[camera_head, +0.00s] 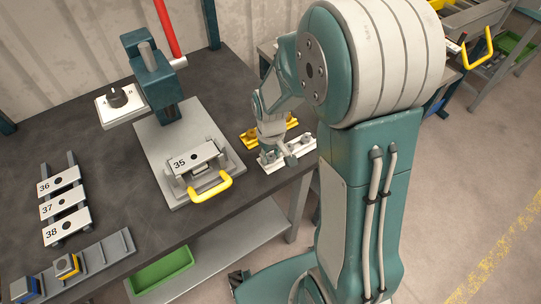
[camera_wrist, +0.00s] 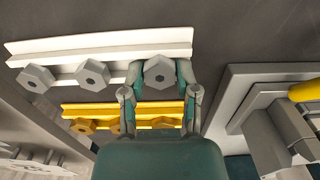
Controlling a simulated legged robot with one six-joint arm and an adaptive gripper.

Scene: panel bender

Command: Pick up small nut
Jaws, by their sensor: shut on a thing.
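In the wrist view, a pale rail (camera_wrist: 115,55) carries grey hexagonal nuts, one at its left end (camera_wrist: 36,78) and one in the middle (camera_wrist: 92,73). A third grey nut (camera_wrist: 160,68), at the rail's right end, sits between the fingers of my gripper (camera_wrist: 160,78), which is shut on it. I cannot tell whether this nut is clear of the rail. A yellow rail (camera_wrist: 108,108) with several yellow nuts (camera_wrist: 84,126) lies alongside. In the head view, my gripper (camera_head: 277,157) is low over the pale rail (camera_head: 300,146), and the held nut is hidden.
The dark workbench (camera_head: 110,140) carries a press (camera_head: 155,75) with block 35 (camera_head: 193,158) and a yellow handle (camera_head: 213,188) left of my gripper. The yellow rail (camera_head: 254,136) lies behind it. Numbered blocks (camera_head: 60,208) and a knob box (camera_head: 120,104) stand farther left.

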